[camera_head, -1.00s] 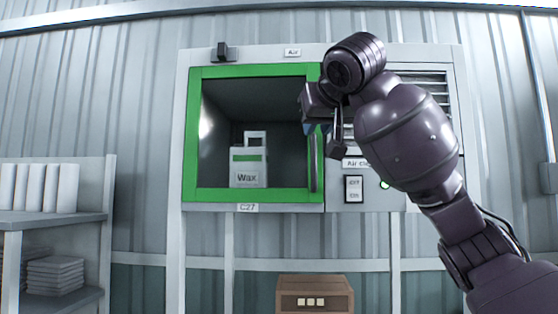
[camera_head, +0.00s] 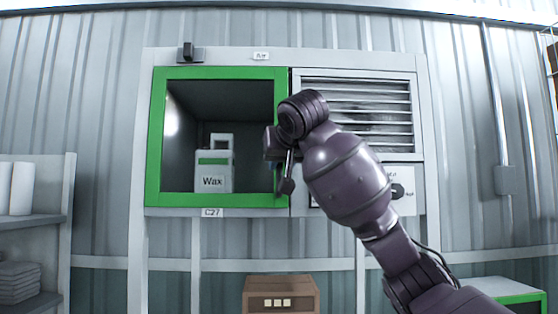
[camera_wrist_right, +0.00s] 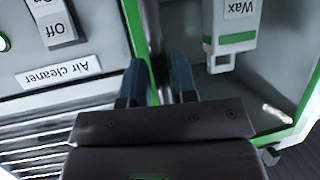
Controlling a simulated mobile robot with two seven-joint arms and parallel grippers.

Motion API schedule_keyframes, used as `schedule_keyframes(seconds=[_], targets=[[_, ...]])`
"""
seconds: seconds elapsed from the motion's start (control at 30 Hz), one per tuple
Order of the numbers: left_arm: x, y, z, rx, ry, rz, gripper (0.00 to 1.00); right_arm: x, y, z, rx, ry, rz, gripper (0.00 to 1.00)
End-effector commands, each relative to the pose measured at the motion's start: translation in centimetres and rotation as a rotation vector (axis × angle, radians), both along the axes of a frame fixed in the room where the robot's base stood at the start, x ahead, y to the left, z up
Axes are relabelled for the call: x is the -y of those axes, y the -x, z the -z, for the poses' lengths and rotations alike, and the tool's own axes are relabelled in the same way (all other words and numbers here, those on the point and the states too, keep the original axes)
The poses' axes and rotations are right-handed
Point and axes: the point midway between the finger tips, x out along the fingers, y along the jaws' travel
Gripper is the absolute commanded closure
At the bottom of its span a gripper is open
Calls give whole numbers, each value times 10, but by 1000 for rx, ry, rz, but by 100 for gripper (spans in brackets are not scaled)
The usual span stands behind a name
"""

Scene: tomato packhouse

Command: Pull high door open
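The high door has a green frame (camera_head: 157,140) and a see-through middle, on the left half of a pale wall cabinet. It looks shut. Its handle, on the right edge, is mostly hidden behind my right gripper (camera_head: 279,165). In the right wrist view, which is upside down, the gripper's two blue-grey fingers (camera_wrist_right: 157,82) stand apart at the green door edge. A pale strip shows between them; I cannot tell whether they touch the handle. A white Wax jug (camera_head: 213,172) stands inside, also seen in the wrist view (camera_wrist_right: 232,30). My left gripper is not in view.
Right of the door is the air cleaner's louvred panel (camera_head: 365,90), with its label (camera_wrist_right: 66,71) and switch (camera_wrist_right: 53,20) close to my gripper. A brown crate (camera_head: 258,300) stands below. Grey shelving (camera_head: 55,232) is at left. A green-edged box (camera_head: 538,304) is at lower right.

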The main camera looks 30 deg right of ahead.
Motion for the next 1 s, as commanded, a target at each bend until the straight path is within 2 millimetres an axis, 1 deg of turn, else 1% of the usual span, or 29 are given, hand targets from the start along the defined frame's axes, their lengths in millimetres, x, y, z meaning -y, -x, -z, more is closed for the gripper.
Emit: schedule_keyframes(seconds=[0.03,0.2,0.5,0.67,0.7,1.0], targets=[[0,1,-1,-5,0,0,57,2,-5,1,-1,0,0,74],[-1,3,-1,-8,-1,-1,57,5,-13,5,0,0,0,74],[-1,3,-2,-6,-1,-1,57,5,-14,6,1,0,0,74],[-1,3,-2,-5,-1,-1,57,5,-14,6,1,0,-1,98],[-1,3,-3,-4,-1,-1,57,5,-14,6,1,0,-1,100],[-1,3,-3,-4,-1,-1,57,4,-14,6,2,1,0,100]])
